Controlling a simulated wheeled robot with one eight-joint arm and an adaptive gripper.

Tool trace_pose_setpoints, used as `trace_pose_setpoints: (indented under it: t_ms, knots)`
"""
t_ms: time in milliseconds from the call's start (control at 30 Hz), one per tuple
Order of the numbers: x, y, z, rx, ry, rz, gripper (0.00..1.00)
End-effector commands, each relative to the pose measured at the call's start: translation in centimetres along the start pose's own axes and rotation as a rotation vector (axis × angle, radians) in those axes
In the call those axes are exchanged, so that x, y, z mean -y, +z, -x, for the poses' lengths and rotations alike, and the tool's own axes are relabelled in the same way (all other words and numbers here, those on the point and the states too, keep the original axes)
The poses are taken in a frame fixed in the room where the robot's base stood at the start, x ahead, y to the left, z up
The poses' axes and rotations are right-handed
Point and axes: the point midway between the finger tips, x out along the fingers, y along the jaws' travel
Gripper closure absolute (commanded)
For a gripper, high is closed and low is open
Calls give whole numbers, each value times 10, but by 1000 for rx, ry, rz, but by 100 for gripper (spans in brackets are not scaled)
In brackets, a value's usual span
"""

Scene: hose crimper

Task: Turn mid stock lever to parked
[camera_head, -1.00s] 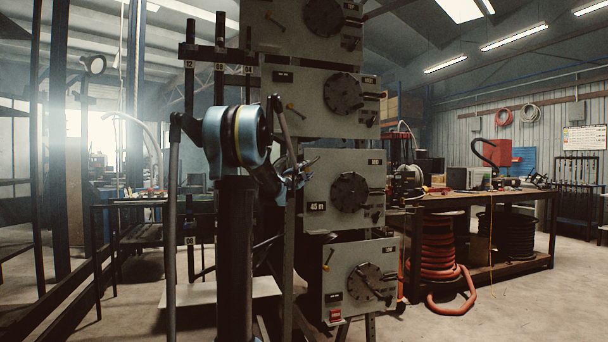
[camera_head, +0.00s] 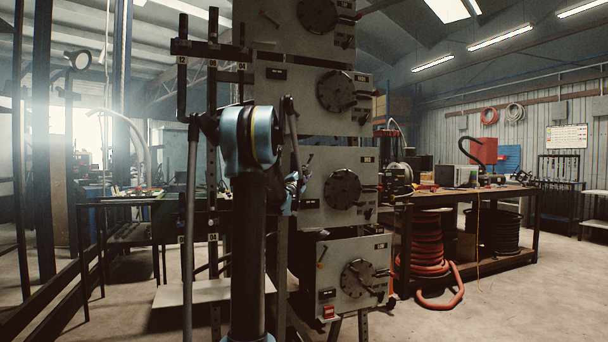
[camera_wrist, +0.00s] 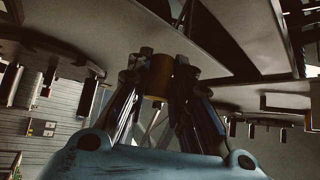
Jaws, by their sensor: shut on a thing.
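My gripper (camera_wrist: 160,82) is shut on a short yellow-brown cylinder (camera_wrist: 160,77), which looks like a lever's knob. In the head view my gripper (camera_head: 296,188) is at the left edge of the third grey panel from the top (camera_head: 340,218), partly hidden behind my arm. A thin lever end (camera_head: 308,160) shows just above it on that panel. I cannot tell which way the held lever points. No readable label names the mid stock lever.
More grey panels with round black dials stand above (camera_head: 338,92) and below (camera_head: 358,280); the bottom one has its own lever (camera_head: 322,256). A workbench (camera_head: 470,195) with a red hose coil (camera_head: 432,245) stands to the right. A dark rail frame (camera_head: 95,255) stands left.

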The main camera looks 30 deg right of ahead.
Motion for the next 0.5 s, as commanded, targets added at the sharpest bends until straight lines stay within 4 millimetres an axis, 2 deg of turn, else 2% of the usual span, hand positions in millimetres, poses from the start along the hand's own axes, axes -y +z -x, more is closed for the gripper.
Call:
trace_pose_setpoints:
  t_ms: [233,267,300,333,500]
  knots:
    - [-2,-2,-2,-3,4,-4,100]
    - [-2,-2,-2,-3,4,-4,73]
    - [-2,-2,-2,-3,4,-4,64]
    - [-2,-2,-3,-3,4,-4,62]
    - [-2,-1,-2,-2,3,-3,62]
